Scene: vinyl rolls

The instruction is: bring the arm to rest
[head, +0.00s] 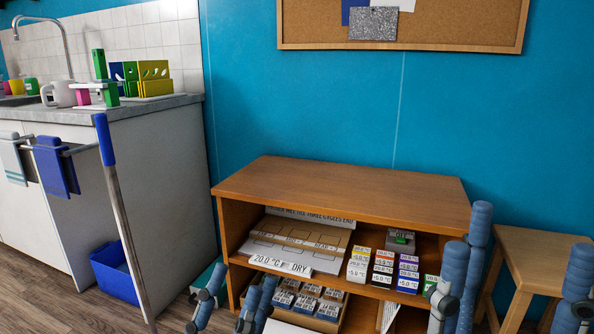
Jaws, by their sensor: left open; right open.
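My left gripper (234,295) shows at the bottom edge, left of centre, with blue-grey fingers pointing up. Its fingers are apart, and I see nothing held between them. It is in front of the lower left part of the wooden shelf unit (340,185). My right gripper (520,275) is at the bottom right, its blue-grey fingers spread wide and empty. It is in front of the shelf's right side and a wooden stool (545,250). The rest of both arms is below the picture.
The shelf holds a sorting board (300,240), several small labelled boxes (384,262) and a lower tray (328,308) of labelled blocks. A blue bin (115,272), a blue-handled pole (125,220) and a sink counter (150,108) stand at left. The shelf top is clear.

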